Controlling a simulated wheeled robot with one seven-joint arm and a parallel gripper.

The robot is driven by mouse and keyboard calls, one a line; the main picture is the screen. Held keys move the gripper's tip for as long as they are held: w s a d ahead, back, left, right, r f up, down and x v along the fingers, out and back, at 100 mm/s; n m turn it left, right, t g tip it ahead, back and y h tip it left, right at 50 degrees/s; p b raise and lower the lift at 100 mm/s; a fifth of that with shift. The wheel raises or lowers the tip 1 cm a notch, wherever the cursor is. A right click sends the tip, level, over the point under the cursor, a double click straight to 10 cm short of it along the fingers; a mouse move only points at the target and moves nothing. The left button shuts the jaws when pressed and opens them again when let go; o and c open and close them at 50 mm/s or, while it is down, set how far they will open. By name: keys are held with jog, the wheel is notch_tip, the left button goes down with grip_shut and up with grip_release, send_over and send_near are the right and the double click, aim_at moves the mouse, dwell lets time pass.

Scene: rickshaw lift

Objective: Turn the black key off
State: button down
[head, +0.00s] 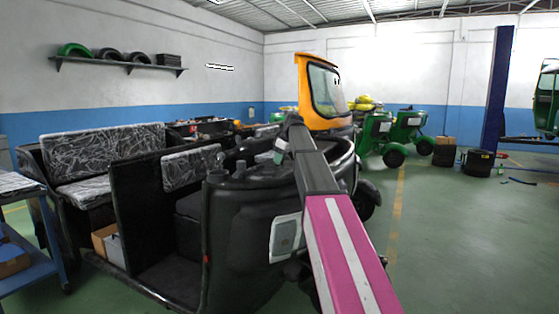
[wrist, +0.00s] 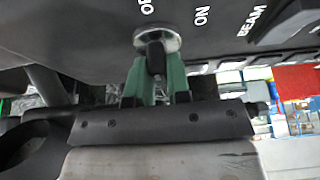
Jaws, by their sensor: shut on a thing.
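The black key (wrist: 156,58) sits in a round silver lock (wrist: 158,39) on a dark panel (wrist: 85,30) in the wrist view. White lettering beside the lock reads "ON" and, cut off by the top edge, what looks like "OF". My gripper (wrist: 157,78) has green fingers on both sides of the key and is shut on it. Which label the key points to is hard to tell. In the head view my gripper (head: 279,150) is small, over the dashboard area of the black rickshaw (head: 240,225). The key is not visible there.
The word "BEAM" and a row of switches (wrist: 290,20) lie to the right of the lock. The yellow windshield frame (head: 301,85) rises beyond my arm. A blue cart (head: 35,240) stands at the left. Green floor (head: 450,240) is open at the right.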

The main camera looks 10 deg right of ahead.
jog(key=c, duration=1.1)
grip_release()
jog(key=v, duration=1)
jog(key=shift+s+d+r, duration=0.1)
jog(key=shift+r, duration=0.3)
